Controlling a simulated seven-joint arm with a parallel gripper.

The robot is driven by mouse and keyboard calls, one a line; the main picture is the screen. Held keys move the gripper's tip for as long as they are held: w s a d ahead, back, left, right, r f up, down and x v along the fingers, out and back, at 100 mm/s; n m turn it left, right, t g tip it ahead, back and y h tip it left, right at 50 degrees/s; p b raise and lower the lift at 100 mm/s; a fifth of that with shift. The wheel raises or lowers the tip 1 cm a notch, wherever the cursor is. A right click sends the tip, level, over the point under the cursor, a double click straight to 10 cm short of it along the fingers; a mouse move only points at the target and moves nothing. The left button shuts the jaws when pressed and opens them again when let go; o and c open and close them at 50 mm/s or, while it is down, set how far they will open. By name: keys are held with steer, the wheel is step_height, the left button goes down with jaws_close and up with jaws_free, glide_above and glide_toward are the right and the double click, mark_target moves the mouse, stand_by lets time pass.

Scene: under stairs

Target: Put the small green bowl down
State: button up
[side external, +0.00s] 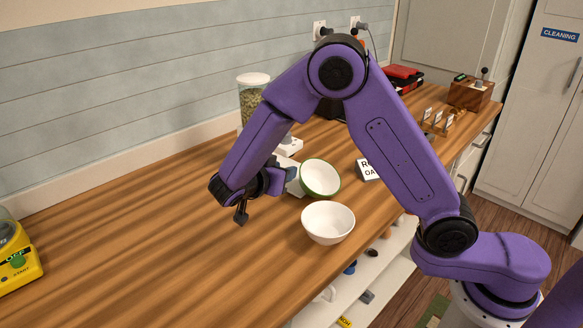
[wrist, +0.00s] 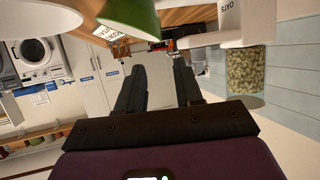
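The small green bowl (side external: 334,192), green outside and white inside, is tilted on its side at mid counter, its opening towards the side camera. Its green outside shows at the top of the wrist view (wrist: 128,16). My gripper (side external: 286,176) is just left of it, low over the counter, pointing right. In the wrist view my two dark fingers (wrist: 159,66) stand apart with nothing seen between them, and the bowl lies outside the gap. I cannot tell whether a finger touches the bowl, or what its far side rests on.
A white bowl (side external: 328,223) stands upright in front, near the counter edge. A dispenser with a clear jar of flakes (side external: 252,98) stands behind my arm. A label sign (side external: 367,169) is to the right. A yellow device (side external: 16,258) sits far left. The left counter (side external: 130,235) is clear.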

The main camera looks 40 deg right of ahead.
steer(key=w+a+r+n+t+y, duration=0.5)
steer(key=w+a+t+y, duration=0.15)
steer(key=a, duration=0.35)
steer(key=s+a+r+n+y, duration=0.2)
steer(key=s+a+n+y, duration=0.3)
steer(key=a+n+y, duration=0.5)
steer(key=s+d+f+n+g+y, duration=0.1)
steer(key=s+d+n+g+y, duration=0.15)
steer(key=s, duration=0.55)
steer(key=s+d+f+n+g+y, duration=0.1)
steer(key=s+n+g, duration=0.25)
steer(key=s, duration=0.45)
steer(key=s+d+f+n+g+h, duration=0.3)
steer(key=s+d+n+g+h, duration=0.1)
steer(key=s+d, duration=0.9)
steer(key=shift+d+n+g, duration=0.25)
steer(key=shift+n+g, duration=0.05)
steer(key=shift+g, duration=0.05)
steer(key=shift+o, duration=0.5)
steer(key=s+d+n+h, duration=0.1)
steer(key=s+d+h, duration=0.1)
steer(key=d, duration=0.5)
steer(key=shift+s+f+h, duration=0.25)
steer(key=shift+s+h, duration=0.15)
steer(key=shift+h, duration=0.1)
steer(key=shift+d, duration=0.1)
